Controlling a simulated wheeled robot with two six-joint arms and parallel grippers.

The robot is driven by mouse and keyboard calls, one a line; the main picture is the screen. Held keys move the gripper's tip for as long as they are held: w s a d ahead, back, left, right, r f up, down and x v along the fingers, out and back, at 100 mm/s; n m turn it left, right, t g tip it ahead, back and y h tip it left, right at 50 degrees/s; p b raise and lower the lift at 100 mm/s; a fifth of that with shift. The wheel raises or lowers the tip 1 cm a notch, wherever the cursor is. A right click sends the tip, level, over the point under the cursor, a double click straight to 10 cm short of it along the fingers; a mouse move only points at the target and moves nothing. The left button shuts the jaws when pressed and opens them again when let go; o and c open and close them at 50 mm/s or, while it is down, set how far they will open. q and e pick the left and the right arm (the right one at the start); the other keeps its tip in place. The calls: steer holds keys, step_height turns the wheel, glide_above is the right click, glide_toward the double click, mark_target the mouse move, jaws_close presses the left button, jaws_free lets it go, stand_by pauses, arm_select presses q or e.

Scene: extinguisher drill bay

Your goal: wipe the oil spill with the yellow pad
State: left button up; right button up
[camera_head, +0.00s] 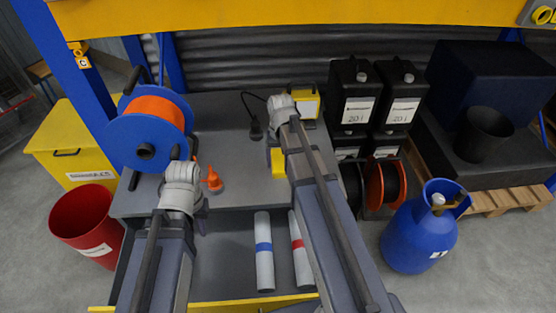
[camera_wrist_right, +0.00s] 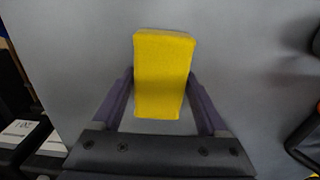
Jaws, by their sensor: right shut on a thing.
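The yellow pad (camera_wrist_right: 163,72) is a block held between the two fingers of my right gripper (camera_wrist_right: 161,95) in the right wrist view, over a plain grey surface. In the head view the pad (camera_head: 278,163) shows beside my right wrist, above the grey bench top (camera_head: 225,115). My right gripper is shut on it; whether the pad touches the bench I cannot tell. My left gripper (camera_head: 184,157) is over the left part of the bench, near an orange nozzle-shaped thing (camera_head: 214,180); its jaws are mostly hidden by its wrist. I cannot make out an oil spill in either view.
A blue reel with orange hose (camera_head: 150,125) stands at the bench's left. A black plug with cable (camera_head: 255,129) and a yellow labelled box (camera_head: 305,103) are at the back. An open drawer (camera_head: 222,255) in front holds two white cylinders. A blue cylinder (camera_head: 415,235) stands right.

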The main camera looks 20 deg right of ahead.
steer(key=shift+s+d+f, duration=0.1)
steer(key=shift+s+d, duration=0.15)
steer(key=shift+d, duration=0.55)
steer(key=shift+s+d, duration=0.25)
steer(key=shift+d, duration=0.5)
steer(key=shift+w+a, duration=0.3)
steer(key=shift+a, duration=0.55)
steer(key=shift+w+a, duration=0.25)
steer(key=shift+a, duration=0.6)
steer(key=shift+w+a, duration=0.2)
steer(key=shift+a, duration=0.65)
steer(key=shift+w+a, duration=0.2)
steer(key=shift+a, duration=0.65)
steer(key=shift+a, duration=0.1)
